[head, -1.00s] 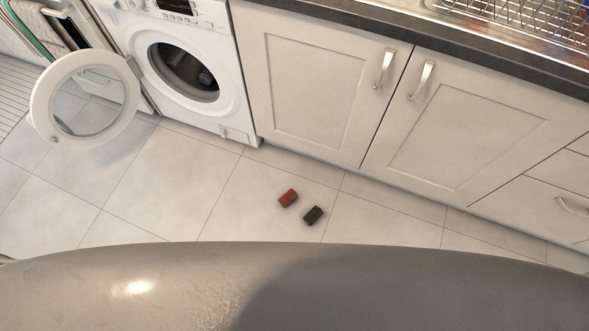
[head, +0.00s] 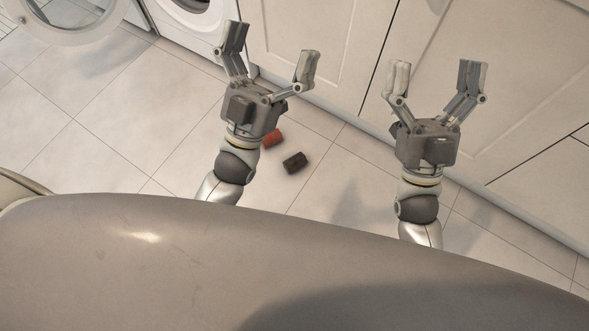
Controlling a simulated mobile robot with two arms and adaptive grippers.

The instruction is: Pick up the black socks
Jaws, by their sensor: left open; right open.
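The black socks (head: 294,162) are a small dark bundle lying on the tiled floor, in the middle of the head view. My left gripper (head: 270,62) is open and empty, with its fingers pointing up the picture. Its body shows above and to the left of the black socks. My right gripper (head: 434,78) is open and empty, well to the right of the socks, in front of the cabinet doors. Neither gripper touches the socks.
A red bundle (head: 273,138) lies beside the black one, just right of my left wrist. The washer (head: 190,25) stands at the top left, with its round door (head: 75,12) swung open. Pale cabinets (head: 500,110) line the right. Floor at the left is clear.

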